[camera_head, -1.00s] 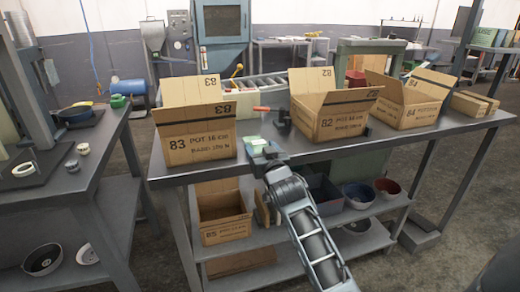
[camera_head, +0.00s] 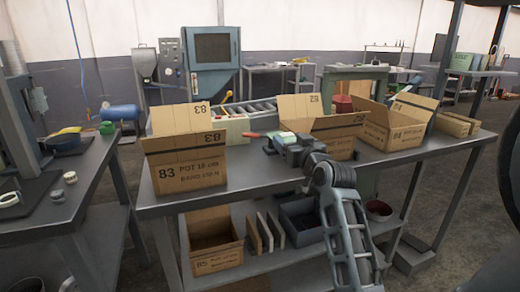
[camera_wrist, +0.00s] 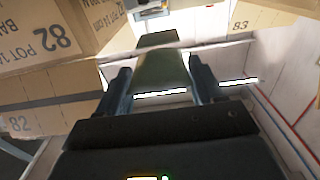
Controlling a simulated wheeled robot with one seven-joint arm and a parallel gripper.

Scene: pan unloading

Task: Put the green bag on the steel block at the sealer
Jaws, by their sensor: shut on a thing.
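In the wrist view the green bag (camera_wrist: 162,68) is between the two fingers of my gripper (camera_wrist: 160,84), which is shut on it. In the head view my gripper (camera_head: 283,146) is over the back part of the steel workbench (camera_head: 240,184), between boxes 83 and 82. I cannot make out the steel block.
Open carton 83 (camera_head: 187,160) stands left of my gripper. Open carton 82 (camera_head: 333,133) is close on its right, with carton 84 (camera_head: 394,124) beyond. A roller conveyor (camera_head: 264,112) lies behind. Bare bench top is free in front.

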